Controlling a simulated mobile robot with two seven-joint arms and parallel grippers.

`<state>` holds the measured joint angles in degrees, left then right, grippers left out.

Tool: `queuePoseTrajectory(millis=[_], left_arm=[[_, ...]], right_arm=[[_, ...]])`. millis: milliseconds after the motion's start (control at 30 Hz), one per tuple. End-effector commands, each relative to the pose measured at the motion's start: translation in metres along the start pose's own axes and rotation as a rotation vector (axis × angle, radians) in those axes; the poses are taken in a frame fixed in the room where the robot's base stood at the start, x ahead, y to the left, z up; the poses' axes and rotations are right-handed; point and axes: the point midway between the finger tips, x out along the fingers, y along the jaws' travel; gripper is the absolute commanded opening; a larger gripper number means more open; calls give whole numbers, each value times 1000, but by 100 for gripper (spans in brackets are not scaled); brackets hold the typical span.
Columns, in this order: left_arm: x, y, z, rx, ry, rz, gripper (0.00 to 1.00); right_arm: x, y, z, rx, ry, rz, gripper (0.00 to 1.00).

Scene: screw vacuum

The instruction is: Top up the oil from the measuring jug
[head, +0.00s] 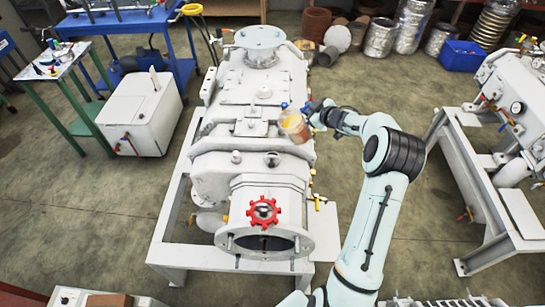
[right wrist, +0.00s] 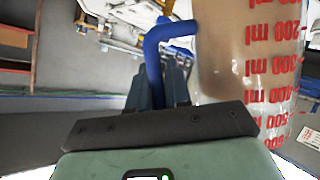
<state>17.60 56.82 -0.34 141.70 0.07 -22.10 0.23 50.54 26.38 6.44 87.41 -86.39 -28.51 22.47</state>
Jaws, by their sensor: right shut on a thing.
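The clear measuring jug (head: 295,128) holds brown oil and looks tilted above the right side of the pale grey vacuum pump (head: 243,138). My right gripper (head: 310,107) is shut on the jug's blue handle. The right wrist view shows the jug (right wrist: 240,50) close up, with red millilitre marks and brown liquid inside. There the dark fingers (right wrist: 165,88) close around the blue handle (right wrist: 154,60). A small round fitting with a dark ring (head: 272,158) sits on the pump top, below and left of the jug. I cannot tell whether oil flows. My left gripper is not in view.
A red handwheel (head: 263,211) is on the pump's near end. A white box unit (head: 141,112) and a green-legged table (head: 58,62) stand left. Another machine (head: 515,100) on a frame stands right. Bare floor lies between them.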

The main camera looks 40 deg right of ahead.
Motion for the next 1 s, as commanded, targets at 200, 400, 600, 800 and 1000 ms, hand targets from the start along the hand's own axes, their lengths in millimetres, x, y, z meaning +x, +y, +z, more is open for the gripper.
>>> queuePoseTrajectory(millis=[200,400,600,800,1000], left_arm=[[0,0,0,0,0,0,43],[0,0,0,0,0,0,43],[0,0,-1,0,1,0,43],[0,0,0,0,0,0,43],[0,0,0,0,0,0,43]], right_arm=[[-3,-6,-13,-83,-12,35,0],[-3,-8,-14,-101,-18,42,0],[-4,-9,-17,-122,-21,51,0],[-4,-12,-20,-142,-25,58,0],[-5,-13,-22,-161,-31,68,0]])
